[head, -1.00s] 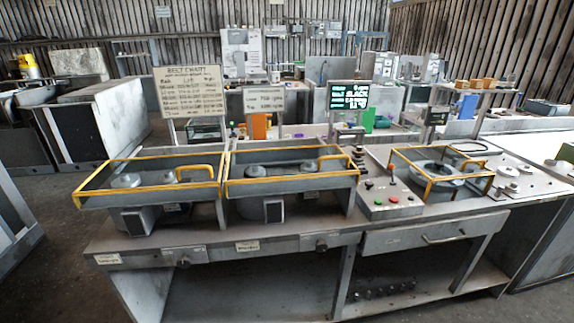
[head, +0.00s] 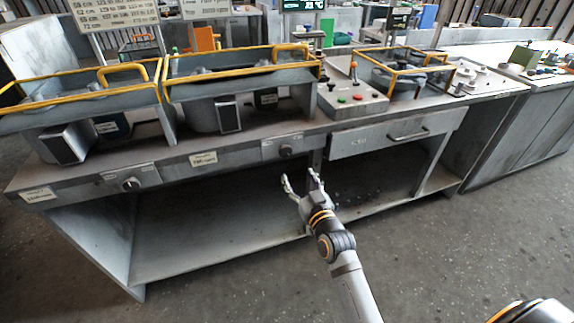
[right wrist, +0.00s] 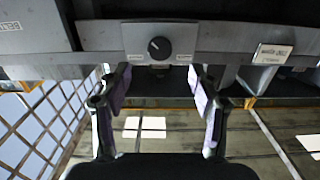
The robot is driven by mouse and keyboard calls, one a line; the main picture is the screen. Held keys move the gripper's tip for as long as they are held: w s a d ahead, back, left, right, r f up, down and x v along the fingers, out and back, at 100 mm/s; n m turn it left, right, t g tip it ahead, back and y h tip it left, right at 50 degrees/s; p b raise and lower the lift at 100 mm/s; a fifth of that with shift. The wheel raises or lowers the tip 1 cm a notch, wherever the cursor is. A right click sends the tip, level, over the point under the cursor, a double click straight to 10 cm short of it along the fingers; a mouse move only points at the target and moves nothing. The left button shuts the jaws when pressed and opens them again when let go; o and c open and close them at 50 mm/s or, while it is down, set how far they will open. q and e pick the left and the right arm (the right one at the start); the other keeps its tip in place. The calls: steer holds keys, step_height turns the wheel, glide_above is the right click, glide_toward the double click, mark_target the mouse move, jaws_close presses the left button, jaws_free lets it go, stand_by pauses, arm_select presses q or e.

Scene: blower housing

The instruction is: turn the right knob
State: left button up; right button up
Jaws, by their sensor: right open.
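The right knob (head: 286,150) is a small dark round knob on a grey plate on the bench's front edge, left of the drawer. It also shows in the right wrist view as a black dial (right wrist: 159,48) with a pale pointer mark. My right gripper (head: 299,178) is open and empty in front of the bench, a little below the knob in the head view. In the right wrist view its two fingers (right wrist: 160,75) stand apart, with the knob beyond and between them. No contact shows. My left gripper is out of view.
The left knob (head: 131,184) sits further left on the bench's front edge (head: 85,185). A drawer (head: 395,135) with a handle is to the right. A red-topped lever stands on a button box (head: 350,100) above. The lower shelf (head: 190,240) is mostly bare.

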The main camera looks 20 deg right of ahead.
mark_target(286, 153)
steer(key=w, duration=1)
steer(key=shift+a+r, duration=0.15)
steer(key=shift+r, duration=0.2)
steer(key=shift+w, duration=0.2)
